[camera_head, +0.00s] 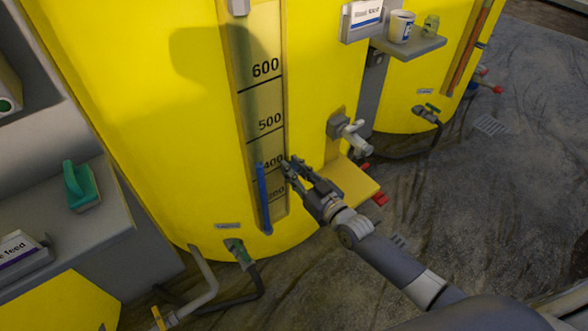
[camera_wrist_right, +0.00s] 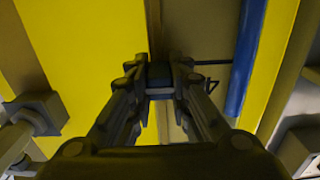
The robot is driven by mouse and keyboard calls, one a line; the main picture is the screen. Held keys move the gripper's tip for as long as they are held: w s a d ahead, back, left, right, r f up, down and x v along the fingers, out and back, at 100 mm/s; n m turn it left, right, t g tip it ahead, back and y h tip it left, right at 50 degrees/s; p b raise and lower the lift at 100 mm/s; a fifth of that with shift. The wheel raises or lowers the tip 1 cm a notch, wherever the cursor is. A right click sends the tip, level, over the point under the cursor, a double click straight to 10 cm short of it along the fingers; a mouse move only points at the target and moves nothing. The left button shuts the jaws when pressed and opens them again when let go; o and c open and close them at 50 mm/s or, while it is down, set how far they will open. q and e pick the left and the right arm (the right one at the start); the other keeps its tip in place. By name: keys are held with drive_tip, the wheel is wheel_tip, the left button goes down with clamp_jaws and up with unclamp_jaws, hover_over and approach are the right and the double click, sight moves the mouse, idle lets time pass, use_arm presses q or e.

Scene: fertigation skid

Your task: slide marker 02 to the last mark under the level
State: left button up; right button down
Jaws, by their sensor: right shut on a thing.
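The yellow tank (camera_head: 185,110) carries a tall scale strip (camera_head: 262,100) with black lines and the numerals 600, 500 and 400, plus a lower one that is hard to read. A blue column (camera_head: 263,200) stands on the strip; its top is beside the 400 numeral, below the 500 line. The blue column also shows in the wrist view (camera_wrist_right: 245,60). My right gripper (camera_head: 287,169) is at the strip's right edge near 400, shut on a small dark piece (camera_wrist_right: 159,76), apparently the marker. Its label cannot be read. My left gripper is out of view.
A grey valve (camera_head: 350,132) sticks out of the tank to the right of the strip. A yellow ledge (camera_head: 350,182) lies below it. A shelf with a white cup (camera_head: 401,27) is at top right.

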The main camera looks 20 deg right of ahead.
drive_tip(key=c, duration=1.5)
unclamp_jaws()
drive_tip(key=v, duration=1.2)
